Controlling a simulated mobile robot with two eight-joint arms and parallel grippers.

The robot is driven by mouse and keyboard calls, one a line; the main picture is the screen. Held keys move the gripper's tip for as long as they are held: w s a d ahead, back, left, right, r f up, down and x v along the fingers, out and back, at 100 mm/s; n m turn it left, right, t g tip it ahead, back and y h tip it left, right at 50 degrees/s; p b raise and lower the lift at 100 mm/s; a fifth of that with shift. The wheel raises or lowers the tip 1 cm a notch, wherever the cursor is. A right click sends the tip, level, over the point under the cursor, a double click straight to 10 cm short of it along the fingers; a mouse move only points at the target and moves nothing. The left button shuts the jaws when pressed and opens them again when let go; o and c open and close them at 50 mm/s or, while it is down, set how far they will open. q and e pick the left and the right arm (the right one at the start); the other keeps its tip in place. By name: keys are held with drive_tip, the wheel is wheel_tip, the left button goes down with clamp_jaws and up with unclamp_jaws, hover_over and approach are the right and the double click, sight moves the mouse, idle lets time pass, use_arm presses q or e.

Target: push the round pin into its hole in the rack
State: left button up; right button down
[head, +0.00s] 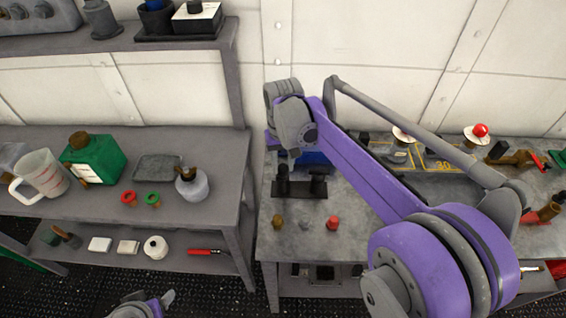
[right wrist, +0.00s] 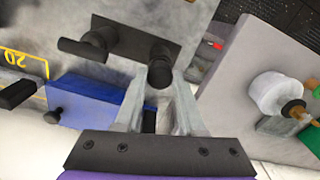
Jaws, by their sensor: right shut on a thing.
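A black rack plate (head: 302,191) lies on the grey bench and carries two black uprights; it also shows in the right wrist view (right wrist: 128,38). The left upright, apparently the round pin (head: 283,174), has a round end in the right wrist view (right wrist: 160,74). The other upright (head: 318,184) has a crossbar. My right gripper (head: 287,151) is above and behind the plate; in the right wrist view (right wrist: 163,84) its fingers are shut on the round pin. The pin's lower end and hole are hidden. My left gripper (head: 150,298) is partly visible at the bottom edge, its jaws unclear.
A blue box (head: 312,160) stands close behind the rack. A brass knob (head: 277,221) and a red knob (head: 333,222) stand on the bench in front. A gap separates this bench from the left bench (head: 225,165). My right arm covers the bench's middle.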

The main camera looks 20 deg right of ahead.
drive_tip(key=shift+f, duration=0.1)
drive_tip(key=shift+c, duration=2.1)
unclamp_jaws()
wheel_tip(320, 180, up, 11)
drive_tip(key=shift+p, duration=0.35)
drive_tip(key=shift+f, duration=0.1)
drive_tip(key=s+a+f+t, duration=0.1)
drive_tip(key=s+f, duration=0.4)
drive_tip(key=s, duration=0.1)
drive_tip(key=s+a+f+n+t, duration=0.1)
drive_tip(key=s+f+t, duration=0.1)
drive_tip(key=s+f, duration=0.3)
drive_tip(key=s+a+f+n+t, duration=0.1)
drive_tip(key=s+f+t, duration=0.1)
drive_tip(key=s+f, duration=0.3)
drive_tip(key=shift+s+a+f, duration=0.15)
drive_tip(key=shift+s, duration=0.65)
drive_tip(key=shift+s+a+f, duration=0.1)
drive_tip(key=shift+s+a, duration=0.05)
drive_tip(key=shift+s, duration=0.65)
